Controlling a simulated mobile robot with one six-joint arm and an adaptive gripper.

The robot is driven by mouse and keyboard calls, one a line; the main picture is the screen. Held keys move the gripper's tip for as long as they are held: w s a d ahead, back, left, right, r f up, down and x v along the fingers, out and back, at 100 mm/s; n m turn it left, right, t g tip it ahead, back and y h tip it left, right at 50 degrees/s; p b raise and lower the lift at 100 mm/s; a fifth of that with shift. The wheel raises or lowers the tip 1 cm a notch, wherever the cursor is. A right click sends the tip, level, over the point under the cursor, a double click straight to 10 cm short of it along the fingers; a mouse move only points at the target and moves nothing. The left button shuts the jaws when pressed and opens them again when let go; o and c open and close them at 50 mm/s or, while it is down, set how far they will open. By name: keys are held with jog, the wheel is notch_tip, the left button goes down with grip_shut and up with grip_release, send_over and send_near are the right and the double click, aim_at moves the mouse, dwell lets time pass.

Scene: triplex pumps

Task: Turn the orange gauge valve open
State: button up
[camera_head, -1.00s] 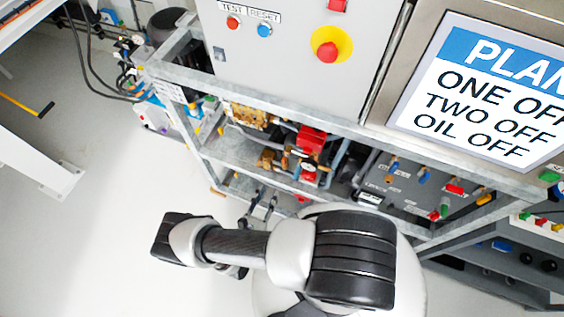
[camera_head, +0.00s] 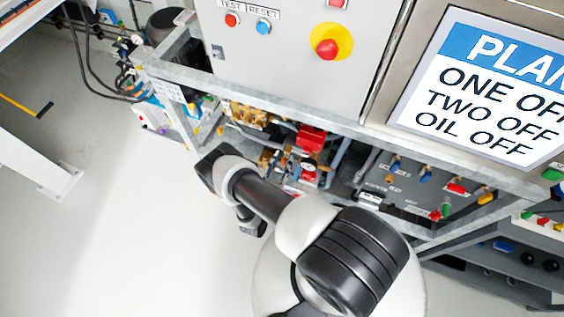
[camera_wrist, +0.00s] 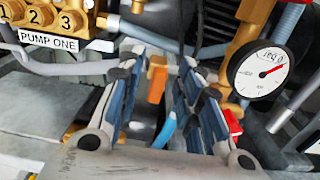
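The orange valve handle (camera_wrist: 156,84) shows as a small upright orange bar under a brass fitting in the wrist view. It stands between the two fingers of my gripper (camera_wrist: 161,64) in the picture, nearer the left finger. The fingers are apart with a clear gap, and neither appears shut on the handle. I cannot tell whether the handle lies at fingertip depth. A round white pressure gauge (camera_wrist: 262,70) with a red needle sits to the right on brass pipework. In the head view my arm hides the area around the gripper.
A blue handle (camera_wrist: 165,130) shows low between the fingers. A brass block (camera_wrist: 50,18) labelled PUMP ONE is at upper left. Grey pipes and red parts crowd the right finger. The frame rail (camera_head: 290,107) and control cabinet (camera_head: 290,50) stand above the pumps.

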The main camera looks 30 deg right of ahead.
jog(key=shift+c, duration=0.3)
grip_shut()
dwell(0.5)
jog(key=n+b, duration=0.3)
jog(key=shift+w+a+f+b, duration=0.15)
jog(key=shift+f+b, duration=0.1)
jog(key=shift+b, duration=0.05)
jog(key=n+b, duration=0.2)
jog(key=n, duration=0.3)
jog(key=n+b, duration=0.2)
jog(key=n, duration=0.3)
jog(key=n+b, duration=0.2)
jog(key=n, duration=0.2)
jog(key=shift+w+a+f+n+b, duration=0.2)
jog(key=shift+w+f+n+b, duration=0.1)
jog(key=shift+f+n+b, duration=0.1)
